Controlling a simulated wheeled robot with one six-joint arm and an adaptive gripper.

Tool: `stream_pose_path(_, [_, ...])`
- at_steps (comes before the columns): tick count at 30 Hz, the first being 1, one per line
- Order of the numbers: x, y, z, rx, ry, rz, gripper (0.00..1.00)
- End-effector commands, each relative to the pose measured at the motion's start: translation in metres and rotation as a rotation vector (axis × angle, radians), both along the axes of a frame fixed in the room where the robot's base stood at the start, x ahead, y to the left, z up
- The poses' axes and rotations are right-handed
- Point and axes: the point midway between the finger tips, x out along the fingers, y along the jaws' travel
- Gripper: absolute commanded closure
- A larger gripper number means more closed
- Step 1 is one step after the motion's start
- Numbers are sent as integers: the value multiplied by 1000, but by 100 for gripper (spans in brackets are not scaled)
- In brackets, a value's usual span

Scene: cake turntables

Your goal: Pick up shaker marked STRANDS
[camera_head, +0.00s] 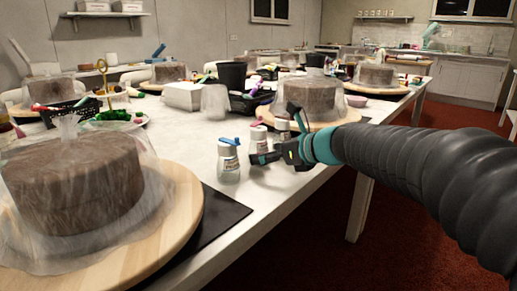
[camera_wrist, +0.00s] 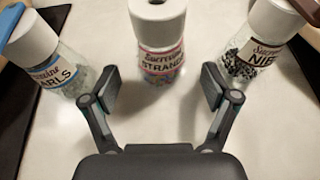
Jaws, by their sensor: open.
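The shaker marked STRANDS (camera_wrist: 162,62) stands upright in the middle of the wrist view, with a white cap, a pink-edged label and colourful bits inside. In the head view it appears to be the middle shaker (camera_head: 257,138) of three. My gripper (camera_wrist: 160,88) is open and empty. Its fingers point towards the STRANDS shaker, one to each side of the line to it, and the shaker is just beyond the fingertips. In the head view my gripper (camera_head: 273,138) is low over the table beside the shakers and partly hides them.
A blue-topped shaker, its label ending in ARLS (camera_wrist: 50,65), stands left; it also shows in the head view (camera_head: 229,162). A shaker labelled NIB (camera_wrist: 250,55) stands right. A covered cake (camera_head: 75,185) on a wooden turntable (camera_head: 185,215) is at left. The table's front edge is close.

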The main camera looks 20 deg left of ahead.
Motion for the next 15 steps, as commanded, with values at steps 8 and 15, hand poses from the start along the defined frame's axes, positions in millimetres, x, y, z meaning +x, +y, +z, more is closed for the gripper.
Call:
stream_pose_path(8, [12, 23, -12, 0, -1, 0, 14])
stream_pose_path(15, [12, 23, -12, 0, -1, 0, 34])
